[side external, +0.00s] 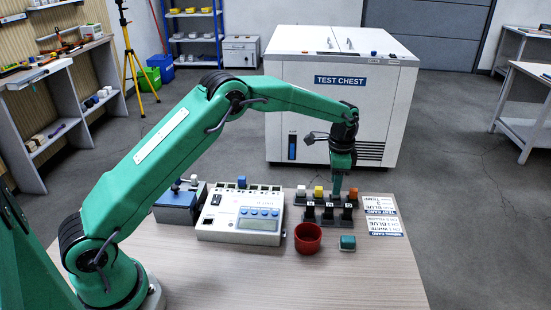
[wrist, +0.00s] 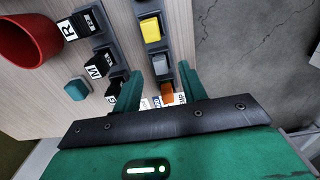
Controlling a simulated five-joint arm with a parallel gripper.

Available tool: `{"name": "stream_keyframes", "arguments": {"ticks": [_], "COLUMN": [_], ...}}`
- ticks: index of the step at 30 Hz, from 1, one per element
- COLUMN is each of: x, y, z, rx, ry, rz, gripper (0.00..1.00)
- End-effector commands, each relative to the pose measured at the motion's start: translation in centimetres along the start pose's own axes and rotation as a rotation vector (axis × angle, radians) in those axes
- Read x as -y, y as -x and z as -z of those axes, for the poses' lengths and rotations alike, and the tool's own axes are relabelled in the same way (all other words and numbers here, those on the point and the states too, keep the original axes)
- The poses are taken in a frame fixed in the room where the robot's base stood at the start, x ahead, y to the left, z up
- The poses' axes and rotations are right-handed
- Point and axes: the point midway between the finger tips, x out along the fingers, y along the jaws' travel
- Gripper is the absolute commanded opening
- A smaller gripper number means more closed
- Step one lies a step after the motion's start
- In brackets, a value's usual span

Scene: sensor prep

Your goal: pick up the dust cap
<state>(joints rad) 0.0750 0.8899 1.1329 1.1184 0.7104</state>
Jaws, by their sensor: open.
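No piece is marked as a dust cap, so I cannot tell which one it is. Black lettered pieces stand in a front row, among them the R piece (wrist: 78,27) and the M piece (wrist: 100,62). A yellow piece (wrist: 151,28), a grey piece (wrist: 161,63) and an orange piece (wrist: 166,92) sit in the back row. A small teal block (side external: 348,242) lies alone on the table. My gripper (wrist: 160,72) is open and points down at the back row. The grey and orange pieces show between its fingers; I cannot tell whether they touch.
A red cup (side external: 308,238) stands in front of the racks. A white meter box (side external: 241,213) and a blue-grey box (side external: 178,206) are to the left. Printed cards (side external: 382,217) lie at the right. The table (side external: 200,275) is clear along its front.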

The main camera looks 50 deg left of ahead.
Motion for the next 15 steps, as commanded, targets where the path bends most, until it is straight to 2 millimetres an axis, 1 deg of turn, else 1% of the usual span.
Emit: {"name": "stream_keyframes", "arguments": {"ticks": [3,6,10,15], "x": [0.0,0.0,0.0,0.0], "y": [-1.6,-2.6,-3.3,-3.4], "z": [-0.1,-0.1,-0.1,-0.1], "rx": [0.002,0.002,0.001,0.001], "ry": [0.000,0.000,0.000,0.000], "rz": [-0.002,-0.002,-0.001,0.000], "gripper": [0.42,0.42,0.42,0.42]}}
